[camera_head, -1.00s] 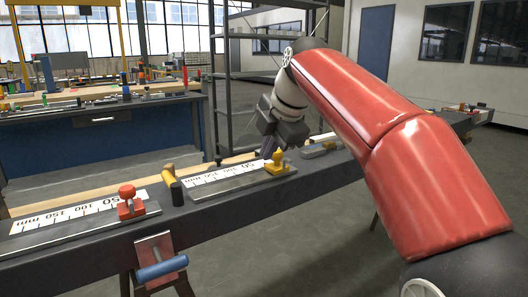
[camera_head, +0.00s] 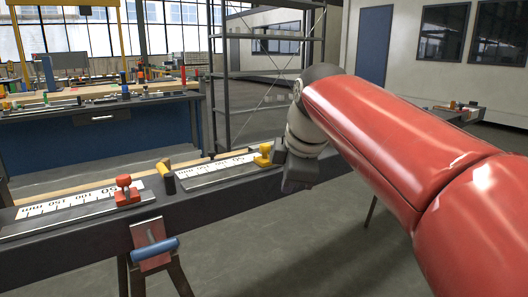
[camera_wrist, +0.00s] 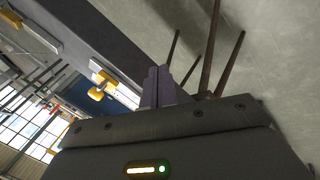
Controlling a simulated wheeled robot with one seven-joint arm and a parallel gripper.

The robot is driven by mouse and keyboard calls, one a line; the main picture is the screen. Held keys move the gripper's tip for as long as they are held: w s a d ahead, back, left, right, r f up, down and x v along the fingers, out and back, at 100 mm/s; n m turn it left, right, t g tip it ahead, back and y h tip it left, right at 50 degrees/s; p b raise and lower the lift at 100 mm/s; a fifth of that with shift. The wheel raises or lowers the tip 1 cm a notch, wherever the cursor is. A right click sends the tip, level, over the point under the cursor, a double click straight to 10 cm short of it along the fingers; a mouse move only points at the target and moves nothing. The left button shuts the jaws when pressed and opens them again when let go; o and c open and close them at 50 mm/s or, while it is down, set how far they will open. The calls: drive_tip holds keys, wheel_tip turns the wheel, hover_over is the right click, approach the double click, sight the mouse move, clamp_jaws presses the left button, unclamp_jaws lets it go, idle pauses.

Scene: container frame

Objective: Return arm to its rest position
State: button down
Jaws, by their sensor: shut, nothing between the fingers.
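My red arm reaches in from the right in the head view. My gripper (camera_head: 299,178) hangs from its pale wrist at the right part of the dark beam, in front of the beam's near side. The fingers are hard to make out there. In the wrist view the two purple-grey fingers of my gripper (camera_wrist: 157,86) stand close together, shut, with nothing between them.
The dark beam (camera_head: 80,240) carries white rulers (camera_head: 75,203), a red clamp (camera_head: 126,189) and a yellow clamp (camera_head: 264,155). A red plate with a blue handle (camera_head: 155,249) hangs at its front. A blue bench (camera_head: 95,138) and grey shelving (camera_head: 265,75) stand behind. Floor at the lower right is clear.

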drive_tip(key=s+d+f+m+h, duration=0.1)
drive_tip(key=s+d+f+m, duration=0.4)
drive_tip(key=s+f+m, duration=0.4)
drive_tip(key=s+d+f+m, duration=0.5)
drive_tip(key=s+f+m, duration=0.3)
drive_tip(key=s+f, duration=0.2)
drive_tip(key=shift+s+d+f+m+h, duration=0.15)
drive_tip(key=shift+s+d+m+h, duration=0.2)
drive_tip(key=shift+s, duration=0.2)
